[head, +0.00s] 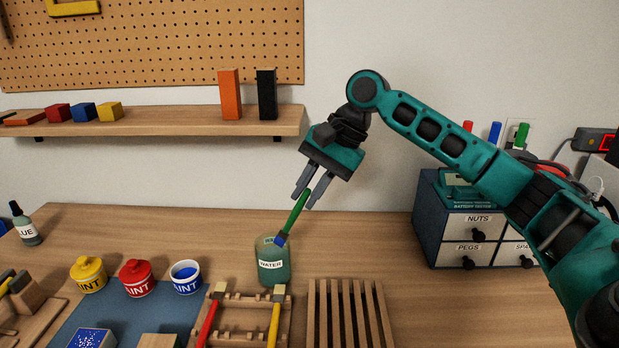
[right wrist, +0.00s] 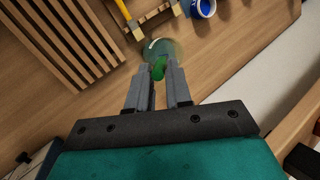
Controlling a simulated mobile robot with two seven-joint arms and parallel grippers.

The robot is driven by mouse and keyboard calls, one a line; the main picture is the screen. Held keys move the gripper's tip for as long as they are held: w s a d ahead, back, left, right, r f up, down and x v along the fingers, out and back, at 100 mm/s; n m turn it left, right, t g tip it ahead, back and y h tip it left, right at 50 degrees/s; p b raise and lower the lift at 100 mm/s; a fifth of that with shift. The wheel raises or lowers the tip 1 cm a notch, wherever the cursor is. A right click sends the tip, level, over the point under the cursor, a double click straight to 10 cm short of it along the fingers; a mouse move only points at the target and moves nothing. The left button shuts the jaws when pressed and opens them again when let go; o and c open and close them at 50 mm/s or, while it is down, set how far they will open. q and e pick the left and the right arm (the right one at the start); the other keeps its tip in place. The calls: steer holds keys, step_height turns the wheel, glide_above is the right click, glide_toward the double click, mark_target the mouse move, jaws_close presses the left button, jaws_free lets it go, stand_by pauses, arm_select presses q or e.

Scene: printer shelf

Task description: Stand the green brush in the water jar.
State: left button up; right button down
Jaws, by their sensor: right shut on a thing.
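The green brush (head: 298,211) is in my right gripper (head: 308,194), which is shut on its upper end. The brush hangs tilted, with its lower blue-dark end at the mouth of the water jar (head: 271,265). I cannot tell whether the tip is inside the jar or just in front of its rim. The jar is greenish, labelled WATER, and stands upright on the table. In the right wrist view, the brush's green end (right wrist: 159,69) shows between the fingers (right wrist: 161,76), with the jar (right wrist: 158,50) beyond. My left gripper is not in view.
A brush rack (head: 240,299) with red and yellow brushes stands just in front of the jar. A slatted wooden rack (head: 347,312) lies to its right. Yellow, red and blue paint pots (head: 136,278) stand left. A drawer cabinet (head: 432,217) is at the right. A shelf (head: 170,122) hangs behind.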

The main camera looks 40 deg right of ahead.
steer(key=w+a+f, duration=0.1)
steer(key=w+f, duration=0.2)
steer(key=f, duration=0.5)
steer(key=shift+w+a+f, duration=0.25)
steer(key=shift+w+a, duration=0.1)
steer(key=shift+w, duration=0.05)
steer(key=c, duration=1)
jaws_free()
steer(key=shift+o, duration=0.2)
steer(key=v, duration=0.6)
steer(key=shift+a+r, duration=0.2)
steer(key=shift+r, duration=0.4)
steer(key=shift+w, duration=0.1)
step_height(320, 180, up, 10)
steer(key=d, duration=0.1)
steer(key=shift+s+d+r, duration=0.25)
steer(key=shift+s+d, duration=0.15)
stand_by(0.4)
steer(key=shift+f, duration=0.1)
stand_by(0.4)
